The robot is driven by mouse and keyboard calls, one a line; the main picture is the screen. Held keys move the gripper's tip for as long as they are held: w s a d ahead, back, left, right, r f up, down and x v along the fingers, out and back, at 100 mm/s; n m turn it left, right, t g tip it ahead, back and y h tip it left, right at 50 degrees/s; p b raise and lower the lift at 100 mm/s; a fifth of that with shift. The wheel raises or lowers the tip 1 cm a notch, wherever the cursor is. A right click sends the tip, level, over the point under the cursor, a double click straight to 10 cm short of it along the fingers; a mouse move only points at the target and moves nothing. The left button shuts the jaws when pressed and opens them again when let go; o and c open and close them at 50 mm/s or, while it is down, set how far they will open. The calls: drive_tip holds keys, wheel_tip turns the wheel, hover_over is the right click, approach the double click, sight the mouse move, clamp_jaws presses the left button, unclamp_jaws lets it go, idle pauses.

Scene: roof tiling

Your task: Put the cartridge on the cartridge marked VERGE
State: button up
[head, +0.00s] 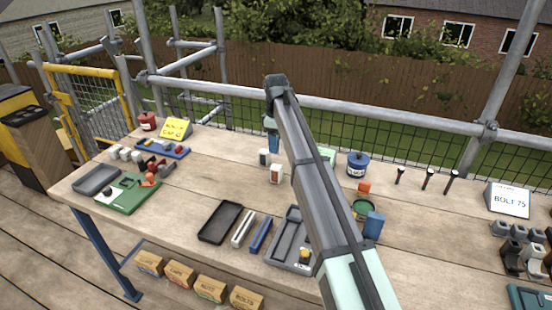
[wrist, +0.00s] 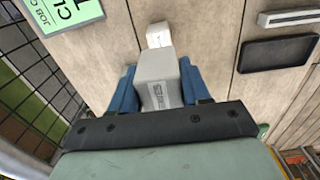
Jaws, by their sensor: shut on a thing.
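My gripper (wrist: 160,92) has blue fingers on both sides of a grey cartridge (wrist: 158,72) and is shut on it. The cartridge's pale label faces the wrist camera, but I cannot read it. Just beyond it in the wrist view is a smaller-looking white block (wrist: 158,35); I cannot tell whether they touch. In the head view my gripper (head: 272,143) is at the back middle of the bench. A pale cartridge with a dark label (head: 264,157) shows just under it, and a white cartridge with an orange label (head: 276,174) stands nearer. No VERGE marking is readable.
A green sign (head: 328,157) stands right of my gripper, with a blue tin (head: 358,163) beyond. A black tray (head: 220,223) and a grey tray (head: 284,250) lie nearer the front edge. My arm covers part of the bench. Mesh fencing runs behind.

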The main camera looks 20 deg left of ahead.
drive_tip(key=shift+f, duration=3.05)
drive_tip(key=shift+f, duration=0.1)
drive_tip(key=o, duration=1.1)
drive_tip(key=shift+c, duration=0.2)
wheel_tip(320, 180, up, 12)
drive_tip(key=shift+r, duration=0.15)
